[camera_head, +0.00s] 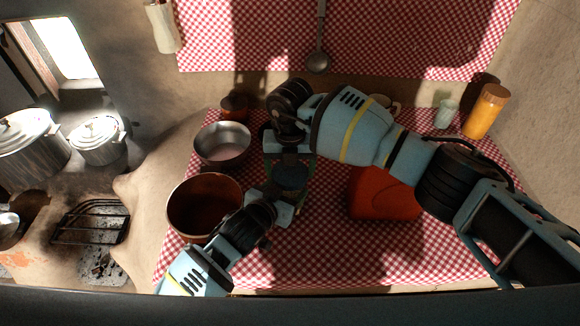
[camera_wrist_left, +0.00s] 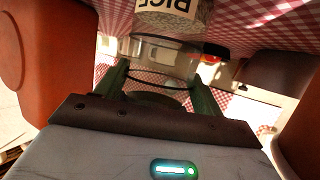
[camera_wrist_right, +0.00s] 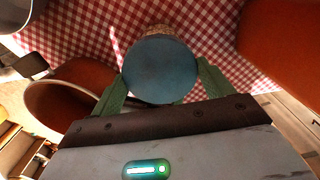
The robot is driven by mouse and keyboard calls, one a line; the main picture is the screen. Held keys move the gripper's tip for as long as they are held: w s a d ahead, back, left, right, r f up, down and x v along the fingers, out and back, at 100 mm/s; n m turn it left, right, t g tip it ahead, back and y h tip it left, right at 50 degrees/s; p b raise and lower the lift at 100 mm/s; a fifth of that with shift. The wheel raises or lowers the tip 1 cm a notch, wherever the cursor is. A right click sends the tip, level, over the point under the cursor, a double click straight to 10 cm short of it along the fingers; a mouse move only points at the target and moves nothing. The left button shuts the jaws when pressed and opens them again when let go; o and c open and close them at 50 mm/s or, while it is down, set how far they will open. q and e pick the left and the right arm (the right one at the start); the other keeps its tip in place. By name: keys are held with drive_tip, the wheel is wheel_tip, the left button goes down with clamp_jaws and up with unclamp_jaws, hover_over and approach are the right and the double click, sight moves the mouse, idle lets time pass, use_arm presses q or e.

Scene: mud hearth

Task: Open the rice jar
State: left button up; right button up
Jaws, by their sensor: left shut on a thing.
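The rice jar is a clear jar with a "RICE" label (camera_wrist_left: 168,8), upside down in the left wrist view. Its round blue lid (camera_head: 292,178) shows in the head view and also face-on in the right wrist view (camera_wrist_right: 160,70). The lid sits on the jar. My left gripper (camera_head: 282,203) comes from the lower left and is shut on the jar, its green fingers on both sides of the glass (camera_wrist_left: 165,57). My right gripper (camera_head: 289,164) is above the jar, fingers on both sides of the lid. I cannot tell whether they press on it.
A brown pot (camera_head: 190,222) and a steel bowl (camera_head: 222,155) stand left of the jar. A red container (camera_head: 380,197) stands to the right, partly under my right arm. An orange jar (camera_head: 486,112) and a pale cup (camera_head: 446,113) are at the back right. The checked cloth's front is clear.

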drive_tip(key=c, duration=0.4)
drive_tip(key=n, duration=0.6)
drive_tip(key=shift+n, duration=0.4)
drive_tip(key=o, duration=1.1)
drive_tip(key=shift+r, duration=2.25)
drive_tip(key=shift+r+m, duration=1.2)
drive_tip(key=shift+r, duration=0.6)
drive_tip(key=shift+f, duration=4.05)
